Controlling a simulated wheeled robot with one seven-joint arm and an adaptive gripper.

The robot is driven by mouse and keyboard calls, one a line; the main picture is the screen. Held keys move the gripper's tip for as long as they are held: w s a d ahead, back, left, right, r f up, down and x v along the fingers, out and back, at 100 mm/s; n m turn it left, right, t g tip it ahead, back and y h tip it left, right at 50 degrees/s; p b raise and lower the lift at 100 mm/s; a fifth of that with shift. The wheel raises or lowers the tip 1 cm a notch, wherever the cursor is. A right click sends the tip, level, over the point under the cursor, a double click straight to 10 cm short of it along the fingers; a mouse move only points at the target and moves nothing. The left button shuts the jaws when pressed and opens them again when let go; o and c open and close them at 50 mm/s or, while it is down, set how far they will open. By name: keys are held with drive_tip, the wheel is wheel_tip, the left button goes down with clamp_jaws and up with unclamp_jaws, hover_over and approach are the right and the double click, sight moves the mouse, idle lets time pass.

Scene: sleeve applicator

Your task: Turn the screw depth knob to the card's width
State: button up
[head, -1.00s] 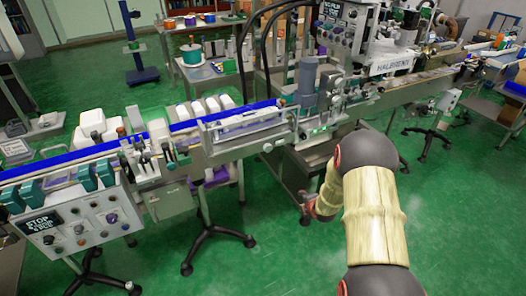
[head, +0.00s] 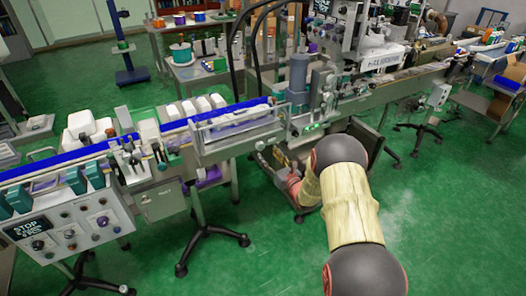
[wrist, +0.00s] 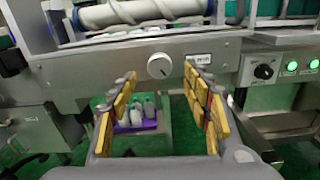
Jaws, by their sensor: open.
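In the wrist view a round white knob (wrist: 159,66) with a dark pointer mark sits on the grey front panel below a large screw (wrist: 135,12). A small white label (wrist: 200,58) is to its right; its print is too small to read. My gripper (wrist: 158,92) is open, its yellow-padded fingers to the left and right, slightly below the knob and apart from it. Nothing is between the pads. In the head view my gripper (head: 283,165) is partly hidden by my arm, near the front of the conveyor machine. No card can be clearly made out.
A black dial (wrist: 263,71) and green lit buttons (wrist: 291,66) are on a box at right in the wrist view. A purple tray (wrist: 136,128) with pale bottles lies below. In the head view a control box (head: 75,225) reads STOP; green floor (head: 270,250) is open in front.

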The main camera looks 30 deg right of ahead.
sight(261, 147)
drive_tip(key=shift+w+a+b, duration=0.1)
drive_tip(key=shift+w+b, duration=0.6)
drive_tip(key=shift+w, duration=2.05)
drive_tip(key=shift+c, duration=1.4)
drive_tip(key=c, duration=0.8)
drive_tip(key=shift+c, duration=0.3)
